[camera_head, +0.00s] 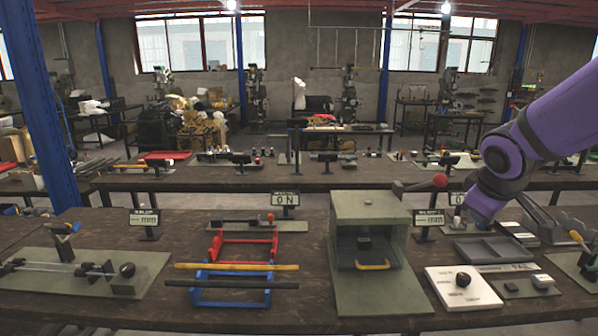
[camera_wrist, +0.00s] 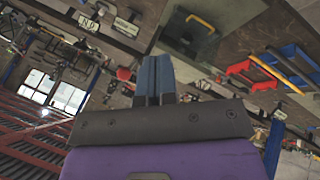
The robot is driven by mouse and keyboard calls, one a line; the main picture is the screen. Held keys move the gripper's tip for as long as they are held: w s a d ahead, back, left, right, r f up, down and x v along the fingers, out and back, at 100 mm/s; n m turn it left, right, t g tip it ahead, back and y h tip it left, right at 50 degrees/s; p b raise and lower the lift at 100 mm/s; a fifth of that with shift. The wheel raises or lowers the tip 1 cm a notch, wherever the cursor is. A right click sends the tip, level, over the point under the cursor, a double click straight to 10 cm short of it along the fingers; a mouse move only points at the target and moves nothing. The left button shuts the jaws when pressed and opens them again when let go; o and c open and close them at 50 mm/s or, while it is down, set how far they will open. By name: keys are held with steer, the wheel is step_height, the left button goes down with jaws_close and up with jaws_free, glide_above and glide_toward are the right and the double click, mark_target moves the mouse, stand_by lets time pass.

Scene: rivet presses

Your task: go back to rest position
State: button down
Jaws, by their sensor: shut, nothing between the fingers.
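My purple arm reaches in from the right in the head view, with its dark wrist bent down over the right part of the workbench (camera_head: 270,315). In the wrist view my gripper (camera_wrist: 153,62) shows two blue-grey fingers pressed together, with nothing between them. The gripper is to the right of the grey-green press box (camera_head: 368,208) and clear of it. In the head view the fingertips are mostly hidden by the wrist.
Red (camera_head: 243,247) and blue (camera_head: 230,290) racks stand in the middle; a green plate with rods (camera_head: 80,273) lies left. Bare bench shows along the front left.

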steer(key=s+a+r+m+y, duration=0.1)
steer(key=s+a+r+m, duration=0.1)
steer(key=s, duration=0.8)
steer(key=s+a+r+m+y, duration=0.1)
steer(key=s+r+m, duration=0.3)
steer(key=s, duration=0.6)
steer(key=shift+a+r+g+y, duration=0.3)
steer(key=shift+a+r+y, duration=0.1)
steer(key=shift+a+r, duration=0.3)
